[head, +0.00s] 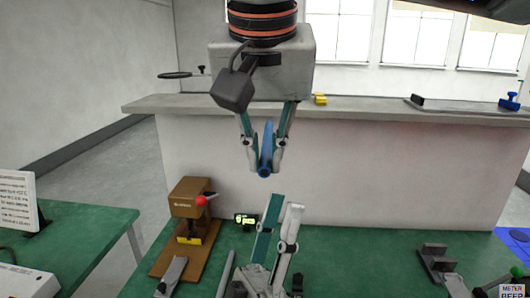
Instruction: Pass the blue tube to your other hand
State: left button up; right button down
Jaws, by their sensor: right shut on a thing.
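The blue tube (266,150) is held upright, slightly tilted, in the upper middle of the head view. My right gripper (264,162) comes down from the top and is shut on the tube, one finger on each side. The tube's lower end shows just below the fingertips. My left gripper (283,206) is below it, fingers pointing up, apart from the tube. Its two fingers are seen nearly edge-on, so its opening is hard to judge.
A green table (352,262) lies below. A brown wooden press (190,208) with a red knob stands at left, beside a small lit display (246,220). Grey metal fixtures (436,260) stand at right. A pale partition with a ledge (370,110) rises behind. The table's middle right is clear.

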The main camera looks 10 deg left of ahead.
pick_arm(q)
jog(key=s+d+f+m+g+h, duration=0.25)
jog(key=d+f+g, duration=0.25)
jog(key=f+g, duration=0.25)
jog(key=s+d+f+m+g+h, duration=0.2)
jog(key=s+d+f+g+h, duration=0.15)
jog(key=d+f+g, duration=0.35)
jog(key=s+a+f+m+g+y, duration=0.25)
jog(key=s+f+g, duration=0.65)
jog(key=s+f, duration=0.85)
jog(key=a+f+m+t+y, duration=0.1)
jog(key=a+f+m+y, duration=0.15)
jog(key=f, duration=0.65)
jog(key=a+f+m+t+y, duration=0.1)
jog(key=a+f, duration=0.3)
jog(key=f, duration=0.6)
jog(key=w+d+r+n+t+y, duration=0.25)
jog(key=w+n+t, duration=0.2)
jog(key=w, duration=0.35)
jog(key=w+a+f+y, duration=0.2)
jog(key=a+y, duration=0.2)
jog(key=a, duration=0.8)
jog(key=w+a+f+y, duration=0.3)
jog(key=a+y, duration=0.1)
jog(key=a, duration=0.7)
jog(key=shift+w+a+t+y, duration=0.15)
jog(key=shift+a+t+y, duration=0.15)
jog(key=shift+a+y, duration=0.1)
